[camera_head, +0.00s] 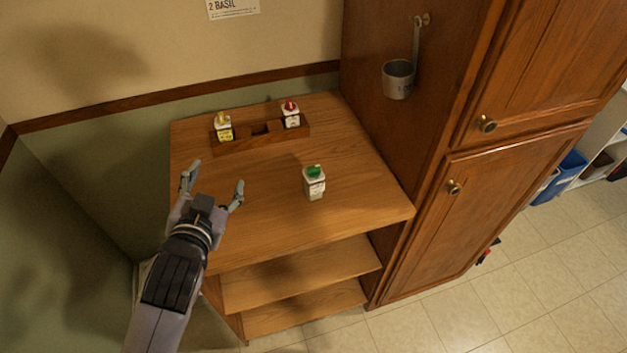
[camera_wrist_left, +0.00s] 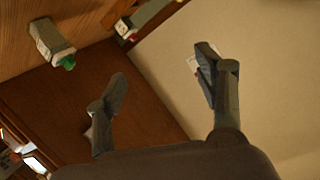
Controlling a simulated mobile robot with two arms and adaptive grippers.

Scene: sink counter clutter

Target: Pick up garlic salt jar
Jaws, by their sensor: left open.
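Three small white jars are in the head view, and their labels are too small to read, so I cannot tell which is garlic salt. A green-capped jar (camera_head: 314,184) stands upright alone on the wooden shelf top; it also shows in the left wrist view (camera_wrist_left: 50,43). A yellow-capped jar (camera_head: 223,128) and a red-capped jar (camera_head: 291,116) stand in a wooden rack (camera_head: 262,140) behind. My left gripper (camera_head: 214,176) is open and empty, left of the green-capped jar and in front of the rack; its fingers show in the left wrist view (camera_wrist_left: 163,67). My right gripper is out of view.
The wooden shelf top (camera_head: 265,215) is clear around the green-capped jar. A tall wooden cabinet (camera_head: 420,170) borders it on the right, with a grey metal cup (camera_head: 398,80) hanging on its side. Walls stand behind and left. A paper sign (camera_head: 233,8) reads "2 BASIL".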

